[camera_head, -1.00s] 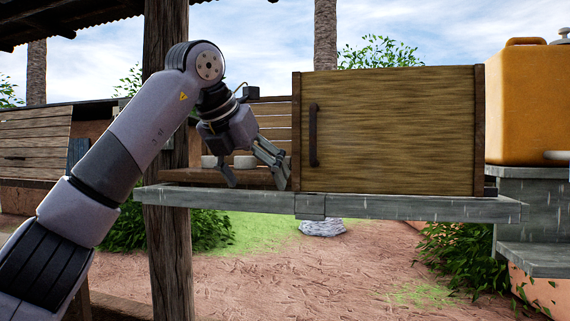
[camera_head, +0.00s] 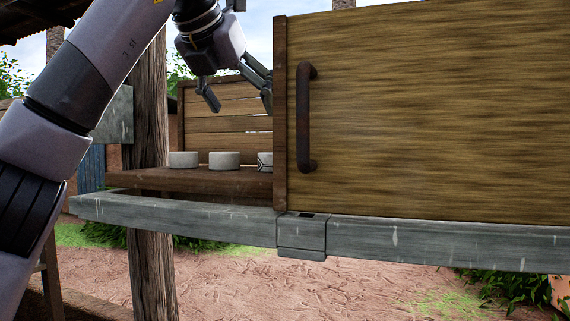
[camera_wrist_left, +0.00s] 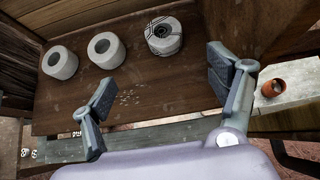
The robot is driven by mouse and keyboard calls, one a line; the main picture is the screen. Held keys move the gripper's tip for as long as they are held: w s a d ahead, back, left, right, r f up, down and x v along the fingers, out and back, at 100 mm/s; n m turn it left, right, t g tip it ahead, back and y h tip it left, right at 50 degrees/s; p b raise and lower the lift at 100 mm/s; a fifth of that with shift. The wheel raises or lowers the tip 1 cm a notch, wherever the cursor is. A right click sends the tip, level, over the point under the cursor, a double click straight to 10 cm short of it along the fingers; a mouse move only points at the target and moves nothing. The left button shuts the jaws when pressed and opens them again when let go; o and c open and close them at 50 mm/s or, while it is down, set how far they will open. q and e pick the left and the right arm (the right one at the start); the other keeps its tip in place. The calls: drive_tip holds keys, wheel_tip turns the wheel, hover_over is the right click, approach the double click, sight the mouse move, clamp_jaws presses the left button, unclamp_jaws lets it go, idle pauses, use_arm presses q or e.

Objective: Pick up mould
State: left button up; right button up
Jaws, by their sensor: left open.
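Several round, whitish moulds stand in a row on a brown wooden shelf (camera_head: 195,182): a plain left one (camera_head: 184,160), a plain middle one (camera_head: 224,161) and a dark-patterned right one (camera_head: 265,162), partly hidden by the cabinet door's edge. In the left wrist view the plain left one (camera_wrist_left: 60,62), the plain middle one (camera_wrist_left: 106,50) and the patterned one (camera_wrist_left: 163,35) lie beyond my fingers, each with a round hole on top. My left gripper (camera_head: 238,97) is open and empty, above the shelf and apart from the moulds. My right gripper is not in view.
A wooden door panel with a dark handle (camera_head: 306,117) stands right beside my left gripper. A grey beam (camera_head: 180,217) runs along the front below the shelf. A wooden post (camera_head: 148,120) stands at the left. An orange-brown pot (camera_wrist_left: 272,88) shows at right in the wrist view.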

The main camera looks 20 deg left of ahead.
sight(265, 159)
use_arm(q)
drive_tip(key=p+x, duration=0.2)
drive_tip(key=x, duration=0.4)
drive_tip(key=shift+w, duration=0.2)
drive_tip(key=p+x, duration=0.1)
drive_tip(key=x, duration=0.3)
drive_tip(key=shift+w+f, duration=0.1)
drive_tip(key=shift+w, duration=0.3)
drive_tip(key=shift+w+f, duration=0.1)
drive_tip(key=shift+f, duration=0.1)
drive_tip(key=shift+w, duration=0.1)
drive_tip(key=p+x, duration=0.2)
drive_tip(key=x, duration=0.1)
drive_tip(key=p+x, duration=0.1)
drive_tip(key=shift+w+d, duration=0.25)
drive_tip(key=shift+d, duration=0.15)
drive_tip(key=shift+w+f, duration=0.35)
drive_tip(key=shift+s, duration=0.1)
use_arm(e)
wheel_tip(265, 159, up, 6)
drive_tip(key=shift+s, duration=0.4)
